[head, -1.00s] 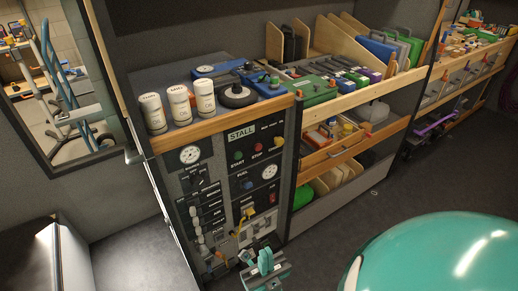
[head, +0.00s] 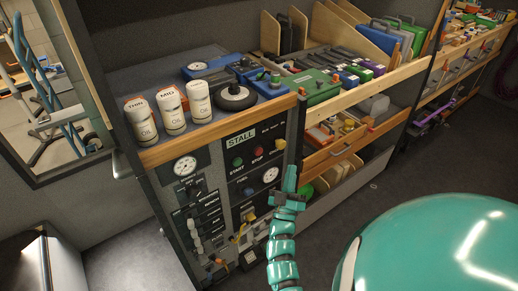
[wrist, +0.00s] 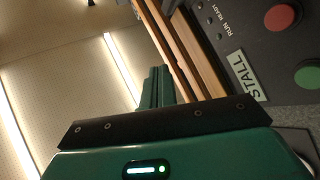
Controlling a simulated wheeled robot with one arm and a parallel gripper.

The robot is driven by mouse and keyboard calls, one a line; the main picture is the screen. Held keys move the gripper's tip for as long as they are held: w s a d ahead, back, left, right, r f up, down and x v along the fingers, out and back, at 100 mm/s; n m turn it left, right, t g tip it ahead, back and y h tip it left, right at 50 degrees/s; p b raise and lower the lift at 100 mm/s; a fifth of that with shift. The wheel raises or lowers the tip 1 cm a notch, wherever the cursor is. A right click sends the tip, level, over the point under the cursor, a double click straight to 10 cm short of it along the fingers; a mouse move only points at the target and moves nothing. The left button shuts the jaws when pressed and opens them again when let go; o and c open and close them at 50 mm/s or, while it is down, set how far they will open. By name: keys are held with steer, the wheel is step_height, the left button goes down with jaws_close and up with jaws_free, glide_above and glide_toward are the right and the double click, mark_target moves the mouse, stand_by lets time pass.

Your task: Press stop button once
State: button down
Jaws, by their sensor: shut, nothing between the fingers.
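The red stop button (head: 258,153) is on the dark control panel (head: 264,200), between the green start button (head: 238,162) and a yellow-orange button (head: 279,144). In the wrist view the red button (wrist: 283,18) is at the upper right, with the green one (wrist: 308,76) below it. My gripper (head: 291,171) is shut and empty, pointing up in front of the panel's right edge, to the right of and a little below the red button in the head view. Its fingers (wrist: 157,74) show left of the buttons in the wrist view, apart from them.
A wooden edge (head: 225,131) runs above the panel, with oil canisters (head: 171,108) on the top behind it. Gauges, switches and a STALL sign (head: 241,142) surround the buttons. Open shelves (head: 340,140) stand to the right.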

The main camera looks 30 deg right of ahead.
mark_target(258, 152)
steer(key=w+f+n+y, duration=0.4)
steer(key=f+n, duration=0.1)
steer(key=n, duration=0.4)
steer(key=shift+w+a+f+y, duration=0.15)
steer(key=shift+w+a+y, duration=0.05)
steer(key=shift+a+y, duration=0.1)
steer(key=w+b, duration=0.2)
steer(key=w, duration=0.6)
steer(key=shift+w+a+b, duration=0.35)
steer(key=shift+w+b, duration=0.05)
stand_by(1.5)
